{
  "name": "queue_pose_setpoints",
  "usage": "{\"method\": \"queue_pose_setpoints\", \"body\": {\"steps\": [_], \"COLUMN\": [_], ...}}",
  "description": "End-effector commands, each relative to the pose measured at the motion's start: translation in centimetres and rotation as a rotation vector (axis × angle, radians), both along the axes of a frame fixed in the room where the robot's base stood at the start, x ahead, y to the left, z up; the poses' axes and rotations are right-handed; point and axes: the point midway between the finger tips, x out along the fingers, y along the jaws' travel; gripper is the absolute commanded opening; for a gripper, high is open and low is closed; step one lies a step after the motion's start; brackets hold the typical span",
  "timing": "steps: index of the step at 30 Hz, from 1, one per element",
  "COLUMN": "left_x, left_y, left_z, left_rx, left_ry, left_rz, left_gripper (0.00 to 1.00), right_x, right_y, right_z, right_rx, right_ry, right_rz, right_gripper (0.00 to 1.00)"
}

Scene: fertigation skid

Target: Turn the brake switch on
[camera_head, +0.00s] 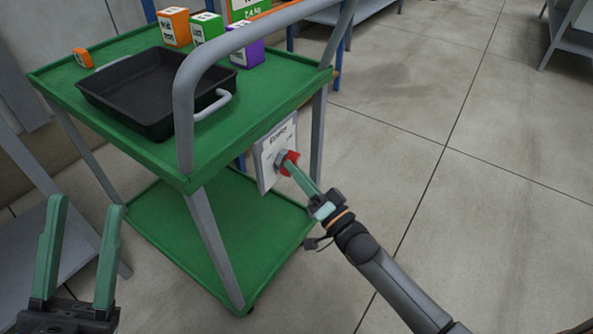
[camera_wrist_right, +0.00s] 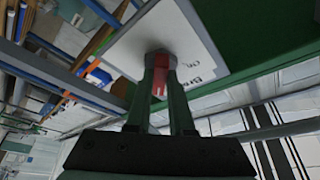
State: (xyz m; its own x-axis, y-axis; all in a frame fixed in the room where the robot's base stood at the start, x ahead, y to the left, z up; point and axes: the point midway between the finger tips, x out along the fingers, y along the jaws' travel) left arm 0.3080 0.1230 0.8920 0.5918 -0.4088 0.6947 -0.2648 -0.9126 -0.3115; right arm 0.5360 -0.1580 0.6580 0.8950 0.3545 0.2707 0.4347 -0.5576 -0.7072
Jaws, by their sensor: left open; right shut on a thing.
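The brake switch (camera_head: 287,160) is a red knob on a grey base, on a white labelled plate (camera_head: 269,152) fixed to the side of the green cart. My right gripper (camera_head: 294,166) is at the knob, with its fingers shut around it. In the right wrist view the red knob (camera_wrist_right: 160,82) shows between the two fingers, against the plate (camera_wrist_right: 190,30). The fingers hide part of the knob, and I cannot tell its setting. My left gripper (camera_head: 86,215) is open and empty at the lower left, apart from the cart.
The green cart (camera_head: 150,160) carries a black tray (camera_head: 110,82) and several small boxes, orange (camera_head: 174,27), green (camera_head: 207,28) and purple (camera_head: 247,52). Its grey handle (camera_head: 185,90) rises over the near side. The floor at right (camera_head: 480,190) is clear.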

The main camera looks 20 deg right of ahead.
Motion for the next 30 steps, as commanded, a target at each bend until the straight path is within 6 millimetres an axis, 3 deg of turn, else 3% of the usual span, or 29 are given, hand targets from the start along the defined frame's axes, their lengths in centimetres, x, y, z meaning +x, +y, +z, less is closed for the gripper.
{"method": "queue_pose_setpoints", "body": {"steps": [17, 30], "left_x": [0.0, 0.1], "left_y": [0.0, 0.0], "left_z": [-0.2, -1.5], "left_rx": [0.0, -0.007], "left_ry": [-0.001, 0.013], "left_rz": [0.0, -0.01], "left_gripper": [0.5, 0.5], "right_x": [0.0, 0.2], "right_y": [-0.1, -0.3], "right_z": [-0.2, -0.4], "right_rx": [-0.027, -0.27], "right_ry": [-0.019, -0.208], "right_rz": [0.0, 0.0], "right_gripper": [0.0, 0.0]}}
